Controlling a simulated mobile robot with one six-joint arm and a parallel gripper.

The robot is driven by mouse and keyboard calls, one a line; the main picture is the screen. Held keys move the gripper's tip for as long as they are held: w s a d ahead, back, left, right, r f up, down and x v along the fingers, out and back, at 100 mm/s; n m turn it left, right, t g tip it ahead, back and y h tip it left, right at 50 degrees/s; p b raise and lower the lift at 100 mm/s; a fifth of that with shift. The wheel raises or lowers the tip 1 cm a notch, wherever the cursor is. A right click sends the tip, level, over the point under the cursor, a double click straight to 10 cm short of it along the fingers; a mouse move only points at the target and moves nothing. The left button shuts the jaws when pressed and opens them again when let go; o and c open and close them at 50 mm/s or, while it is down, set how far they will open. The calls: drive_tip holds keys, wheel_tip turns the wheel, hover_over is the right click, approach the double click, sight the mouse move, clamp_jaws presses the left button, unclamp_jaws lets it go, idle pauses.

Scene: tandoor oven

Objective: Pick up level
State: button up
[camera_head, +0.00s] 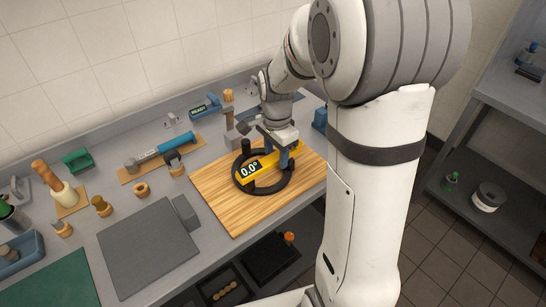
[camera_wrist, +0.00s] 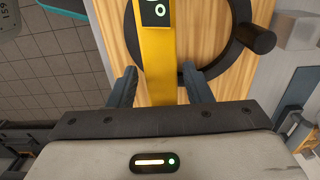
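The level is a yellow bar (camera_head: 267,161) with a dark display reading 0.0°. It lies across a black ring (camera_head: 240,180) with an upright knob, on a wooden board (camera_head: 231,215). In the wrist view the yellow bar (camera_wrist: 160,55) runs up the middle, with part of its display at the top. My gripper (camera_head: 279,155) is over the right end of the bar. In the wrist view my gripper (camera_wrist: 158,74) is open, one finger on each side of the bar. A gap shows at the left finger; the right fingertip is very close to the bar.
The bench carries a dark grey plate (camera_head: 147,249) left of the board and a blue cylindrical tool (camera_head: 176,142) behind it. A grey block (camera_head: 235,139) stands at the board's back edge. A shelf (camera_head: 480,190) stands at the right across the tiled floor.

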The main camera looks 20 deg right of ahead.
clamp_jaws()
